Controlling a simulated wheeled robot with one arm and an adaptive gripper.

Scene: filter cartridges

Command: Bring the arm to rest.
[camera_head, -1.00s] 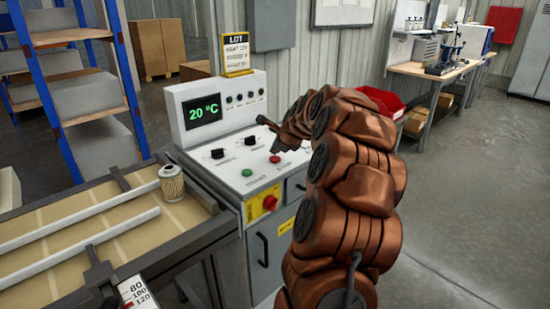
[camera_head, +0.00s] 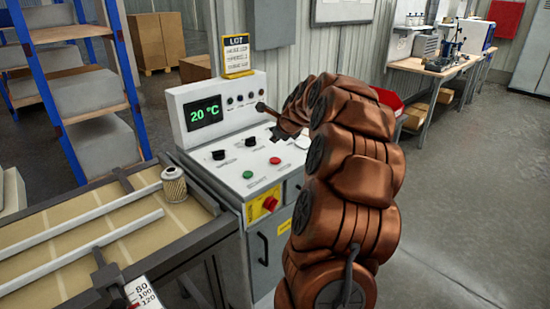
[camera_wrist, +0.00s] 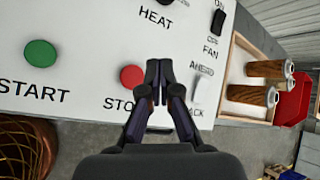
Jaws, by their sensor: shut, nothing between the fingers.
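My gripper (camera_wrist: 158,72) is shut and empty in the wrist view, over the white control panel (camera_wrist: 90,55). Its fingertips show beside the red STOP button (camera_wrist: 132,77), to its right. The green START button (camera_wrist: 40,53) is further left. The display (camera_head: 204,112) reads 20 °C.
A filter cartridge (camera_head: 173,184) stands upright at the end of the conveyor (camera_head: 110,207), left of the panel. In the wrist view, a wooden tray (camera_wrist: 237,53) holds several cartridges, with a red bin (camera_wrist: 294,101) beside it. The floor at right is clear.

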